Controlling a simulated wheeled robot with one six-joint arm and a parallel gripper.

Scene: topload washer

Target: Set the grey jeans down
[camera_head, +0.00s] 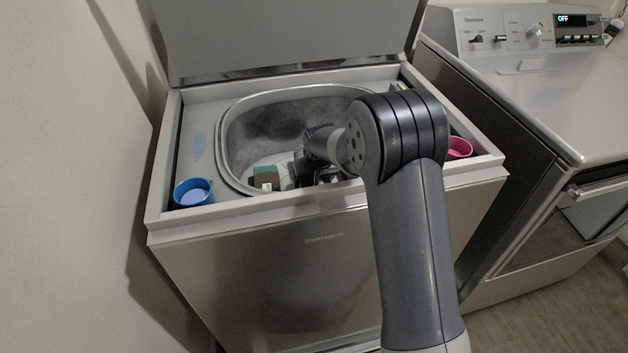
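The open top-load washer (255,240) stands in front of me, and my arm reaches over its front edge into the tub (226,150). My gripper (312,178) is low in the tub, near its front wall. The front rim and my own wrist partly hide it, so I cannot tell whether the fingers are open or shut. No grey jeans can be clearly made out. A dark, mottled grey area shows at the back of the tub, but I cannot tell whether it is cloth or tub wall.
A small green-brown item (265,178) is in the tub left of my gripper. A blue cup (193,192) sits at the washer's front left corner, a pink cup (459,148) at the right. The raised lid (285,35) stands behind. A second machine (540,90) is at right.

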